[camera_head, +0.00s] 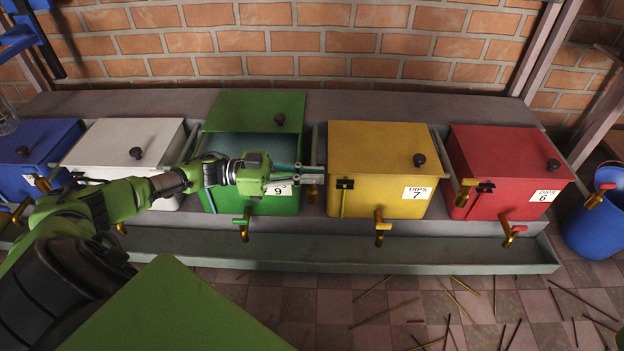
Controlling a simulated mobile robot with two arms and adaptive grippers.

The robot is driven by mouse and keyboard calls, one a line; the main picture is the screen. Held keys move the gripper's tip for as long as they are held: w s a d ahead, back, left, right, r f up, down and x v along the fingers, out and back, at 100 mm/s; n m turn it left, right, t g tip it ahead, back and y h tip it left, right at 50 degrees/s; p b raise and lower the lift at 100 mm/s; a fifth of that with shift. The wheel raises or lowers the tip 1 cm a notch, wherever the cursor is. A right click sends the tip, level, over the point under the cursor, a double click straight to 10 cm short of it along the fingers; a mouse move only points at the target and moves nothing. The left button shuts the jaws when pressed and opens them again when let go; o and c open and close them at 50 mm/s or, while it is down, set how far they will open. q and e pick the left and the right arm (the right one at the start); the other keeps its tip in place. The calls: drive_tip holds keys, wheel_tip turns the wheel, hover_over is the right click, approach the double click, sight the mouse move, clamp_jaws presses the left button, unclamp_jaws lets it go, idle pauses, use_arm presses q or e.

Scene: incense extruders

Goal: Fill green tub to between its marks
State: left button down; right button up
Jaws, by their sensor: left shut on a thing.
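The green tub (222,184) stands mid-row with its lid (255,108) tipped back. A grey-blue interior (250,145) shows, but I cannot tell its level or see its marks. A green-handled tap (243,226) is on its lower front. My left gripper (312,174) reaches across the tub's front to its right edge, partly covering the number 9 label (279,190). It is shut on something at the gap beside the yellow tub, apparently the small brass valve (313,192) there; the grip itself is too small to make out. My right gripper is not in view.
A yellow tub (377,150) and a red tub (505,160) stand to the right, a white tub (118,145) and blue tub (35,145) to the left, all lidded. A trough (400,255) runs below. A blue bucket (600,225) and scattered sticks (465,286) are on the floor.

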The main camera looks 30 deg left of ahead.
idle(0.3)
use_arm(q)
drive_tip(key=c, duration=2.2)
unclamp_jaws()
drive_tip(key=shift+o, duration=0.2)
wheel_tip(320, 180, up, 10)
